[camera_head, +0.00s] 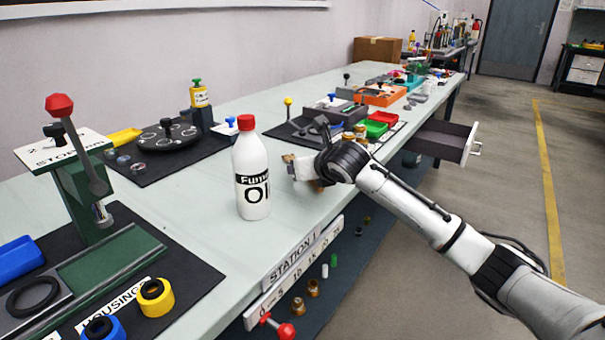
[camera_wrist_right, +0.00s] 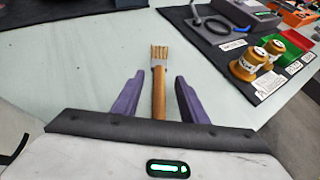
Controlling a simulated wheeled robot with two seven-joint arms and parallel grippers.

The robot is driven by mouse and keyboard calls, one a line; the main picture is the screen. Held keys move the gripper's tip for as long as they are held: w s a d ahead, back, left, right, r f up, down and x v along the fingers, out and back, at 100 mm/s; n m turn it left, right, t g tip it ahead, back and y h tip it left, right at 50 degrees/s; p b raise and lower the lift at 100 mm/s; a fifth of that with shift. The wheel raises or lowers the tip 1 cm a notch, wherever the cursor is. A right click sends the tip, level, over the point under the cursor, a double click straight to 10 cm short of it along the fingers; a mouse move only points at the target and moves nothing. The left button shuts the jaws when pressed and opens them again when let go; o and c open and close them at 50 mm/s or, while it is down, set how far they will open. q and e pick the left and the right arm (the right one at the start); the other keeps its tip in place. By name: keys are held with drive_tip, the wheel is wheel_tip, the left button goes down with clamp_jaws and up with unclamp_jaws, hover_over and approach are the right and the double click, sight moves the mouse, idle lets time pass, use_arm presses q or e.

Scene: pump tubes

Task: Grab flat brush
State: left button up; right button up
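The flat brush (camera_wrist_right: 159,80) has a wooden handle, a light metal band and tan bristles. In the right wrist view its bristles point away from my right gripper (camera_wrist_right: 158,98). The gripper is open, with its two purple fingers either side of the handle and a gap on each side. The near end of the handle is hidden by the gripper body. In the head view my right gripper (camera_head: 300,168) is low over the table's front edge, right of the white bottle. A small tan piece shows beside it, likely the bristles. My left gripper is not in view.
A white bottle with a red cap (camera_head: 251,170) stands on the long table (camera_head: 190,212), left of my right gripper. Behind are a black mat with a round holder (camera_head: 167,137) and green and red bins (camera_head: 376,128). An open drawer (camera_head: 440,141) juts out at right.

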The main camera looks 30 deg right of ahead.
clamp_jaws()
drive_tip(key=shift+r, duration=0.1)
